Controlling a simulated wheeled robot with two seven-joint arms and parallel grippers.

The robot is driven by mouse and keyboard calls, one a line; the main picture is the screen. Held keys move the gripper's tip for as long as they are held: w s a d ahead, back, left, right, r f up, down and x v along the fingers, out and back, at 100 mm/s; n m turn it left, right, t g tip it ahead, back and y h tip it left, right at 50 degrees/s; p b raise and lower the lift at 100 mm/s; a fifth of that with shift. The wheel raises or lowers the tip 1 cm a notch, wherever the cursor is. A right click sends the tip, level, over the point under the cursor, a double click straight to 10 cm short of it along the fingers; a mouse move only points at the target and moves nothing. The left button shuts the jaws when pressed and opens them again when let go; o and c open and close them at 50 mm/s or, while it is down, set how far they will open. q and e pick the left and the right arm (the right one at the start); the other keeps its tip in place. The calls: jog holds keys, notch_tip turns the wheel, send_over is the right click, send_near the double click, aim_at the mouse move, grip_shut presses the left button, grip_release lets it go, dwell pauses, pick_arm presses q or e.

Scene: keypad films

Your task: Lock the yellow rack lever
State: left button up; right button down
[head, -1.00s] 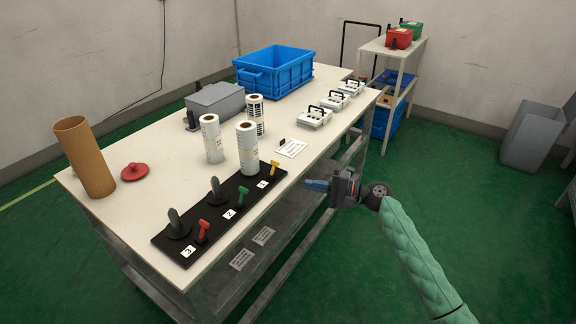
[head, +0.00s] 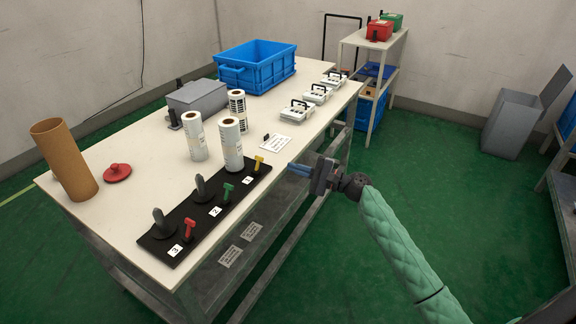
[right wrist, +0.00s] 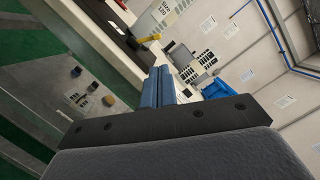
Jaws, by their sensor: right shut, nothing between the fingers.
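The yellow lever (head: 259,163) stands at the right end of the black rack (head: 210,213), by the label 1. It also shows in the right wrist view (right wrist: 149,39), beyond the fingertips. A white roll with printed labels (head: 231,144) stands on the rack just behind it. A green lever (head: 227,192) and a red lever (head: 189,229) stand farther left along the rack, by labels 2 and 3. My right gripper (head: 291,170) is shut and empty, off the table's front edge, to the right of the yellow lever and apart from it. My left gripper is out of view.
The table (head: 135,235) holds a blue crate (head: 255,70), a grey box (head: 197,97), a brown tube (head: 64,160), a red lid (head: 118,172) and white keypads (head: 298,110). A shelf (head: 363,40) stands behind.

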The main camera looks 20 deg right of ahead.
aim_at(258, 157)
jog(key=p+x, duration=0.1)
jog(key=x, duration=0.7)
jog(key=shift+w+a+r, duration=0.1)
jog(key=shift+w+a, duration=0.1)
jog(key=shift+s+a+r+n+b, duration=0.15)
jog(key=shift+r+n+b, duration=0.1)
jog(key=shift+n+b, duration=0.5)
jog(key=shift+s+a+r+n+g+b, duration=0.15)
jog(key=shift+n+g+b, duration=0.1)
jog(key=shift+n, duration=0.45)
jog(key=shift+a+r+n+g+b, duration=0.15)
jog(key=shift+n+g+b, duration=0.1)
jog(key=shift+n, duration=0.4)
jog(key=n, duration=0.2)
jog(key=shift+s+a+r+n+h+b, duration=0.3)
jog(key=shift+a+r+h, duration=0.05)
jog(key=shift+r+h, duration=0.05)
jog(key=shift+s+a+r+n+g, duration=0.15)
jog(key=shift+s+a+n+g, duration=0.05)
jog(key=shift+n, duration=0.4)
jog(key=shift+s+a+r+n+g, duration=0.15)
jog(key=shift+a+n+g, duration=0.05)
jog(key=shift+n, duration=0.4)
jog(key=shift+s+a+n+h, duration=0.25)
jog(key=shift+n+h, duration=0.25)
jog(key=shift+n, duration=0.3)
jog(key=shift+w, duration=0.1)
